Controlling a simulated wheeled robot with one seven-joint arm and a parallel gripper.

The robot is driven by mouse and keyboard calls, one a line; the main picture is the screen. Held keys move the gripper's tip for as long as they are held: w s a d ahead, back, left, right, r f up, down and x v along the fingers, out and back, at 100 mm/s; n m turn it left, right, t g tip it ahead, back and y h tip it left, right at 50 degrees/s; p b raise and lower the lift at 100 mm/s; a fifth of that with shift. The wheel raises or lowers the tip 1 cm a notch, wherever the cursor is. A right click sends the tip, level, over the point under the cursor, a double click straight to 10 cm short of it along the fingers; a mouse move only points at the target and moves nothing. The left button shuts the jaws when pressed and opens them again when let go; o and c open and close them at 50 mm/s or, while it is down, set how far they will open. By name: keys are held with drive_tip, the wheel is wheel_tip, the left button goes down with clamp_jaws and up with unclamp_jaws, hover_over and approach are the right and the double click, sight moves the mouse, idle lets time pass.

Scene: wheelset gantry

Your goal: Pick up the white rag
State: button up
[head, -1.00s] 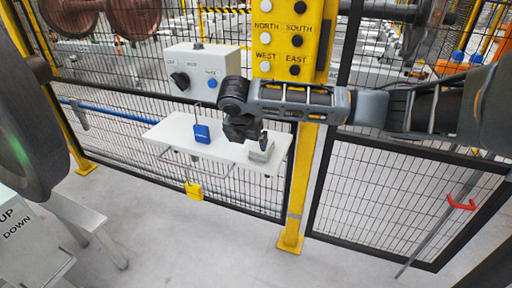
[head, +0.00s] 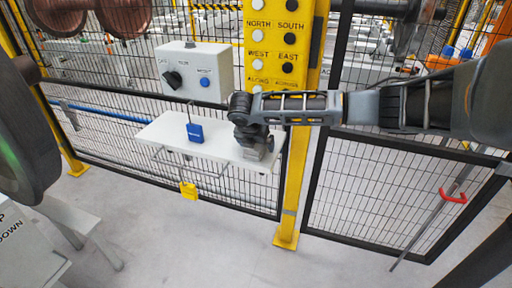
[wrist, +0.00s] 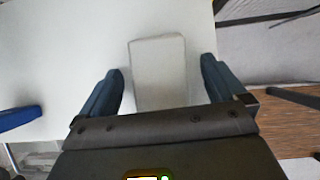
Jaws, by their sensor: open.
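The white rag (wrist: 158,72) is a folded, pale block lying on the white shelf (wrist: 60,50). In the wrist view it sits between the two blue-grey fingers of my gripper (wrist: 162,85), with a gap on each side. My gripper is open and holds nothing. In the head view my gripper (head: 254,150) is over the right end of the shelf (head: 165,132) and hides most of the rag (head: 262,157). I cannot tell how far the fingertips are above the shelf.
A blue padlock (head: 195,132) stands on the shelf left of my gripper. A yellow padlock (head: 189,190) hangs below the shelf. A control box (head: 195,70) and a yellow post (head: 292,180) stand close by. Mesh fence lies behind.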

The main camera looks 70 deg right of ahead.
drive_tip(key=shift+c, duration=0.3)
drive_tip(key=c, duration=1.1)
wheel_tip(320, 180, up, 10)
drive_tip(key=shift+r, duration=0.1)
drive_tip(key=shift+c, duration=0.2)
